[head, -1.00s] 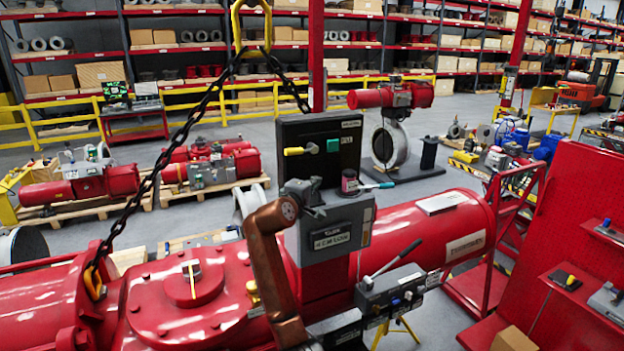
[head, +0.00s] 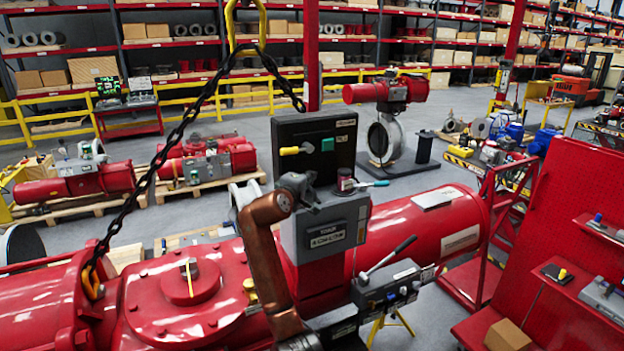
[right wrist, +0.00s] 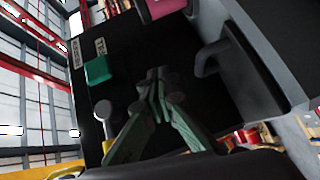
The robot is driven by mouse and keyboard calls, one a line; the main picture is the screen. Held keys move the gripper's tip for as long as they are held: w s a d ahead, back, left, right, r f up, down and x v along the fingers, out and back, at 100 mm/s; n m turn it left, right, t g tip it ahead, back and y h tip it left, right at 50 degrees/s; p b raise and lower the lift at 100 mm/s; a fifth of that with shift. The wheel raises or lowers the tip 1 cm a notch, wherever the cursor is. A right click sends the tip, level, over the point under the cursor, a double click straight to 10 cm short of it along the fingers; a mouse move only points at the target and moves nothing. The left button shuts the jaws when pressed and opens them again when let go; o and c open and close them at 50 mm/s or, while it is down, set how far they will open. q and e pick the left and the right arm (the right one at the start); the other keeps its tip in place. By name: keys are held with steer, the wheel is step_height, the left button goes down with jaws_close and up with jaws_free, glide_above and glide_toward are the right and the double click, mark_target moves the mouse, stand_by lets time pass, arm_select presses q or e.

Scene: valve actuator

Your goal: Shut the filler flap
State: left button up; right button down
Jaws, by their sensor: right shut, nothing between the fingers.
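A black upright panel (head: 340,134) stands behind a grey box (head: 327,229) on the red actuator. It carries a green block (head: 328,144) and a yellow-handled part (head: 294,150). No part is clearly marked as the filler flap, so I cannot tell which one it is. My right gripper (head: 304,182) is at the panel's lower left, above the box. In the right wrist view its fingers (right wrist: 156,82) are shut and empty, in front of the black panel (right wrist: 125,60). A dark handle (right wrist: 212,57) on a grey body is right of the fingertips. My left gripper is out of view.
A small dark red jar (head: 345,182) and a teal-handled tool (head: 372,184) are close right of the gripper. A chain (head: 186,125) hangs at the left. A lever unit (head: 388,285) stands below right. A red shelf rack (head: 560,240) stands far right.

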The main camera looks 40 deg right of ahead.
arm_select(q)
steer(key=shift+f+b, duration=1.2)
steer(key=shift+b, duration=0.4)
arm_select(e)
steer(key=s+a+r, duration=0.3)
steer(key=s+r, duration=0.3)
steer(key=r, duration=0.3)
steer(key=shift+a, duration=0.25)
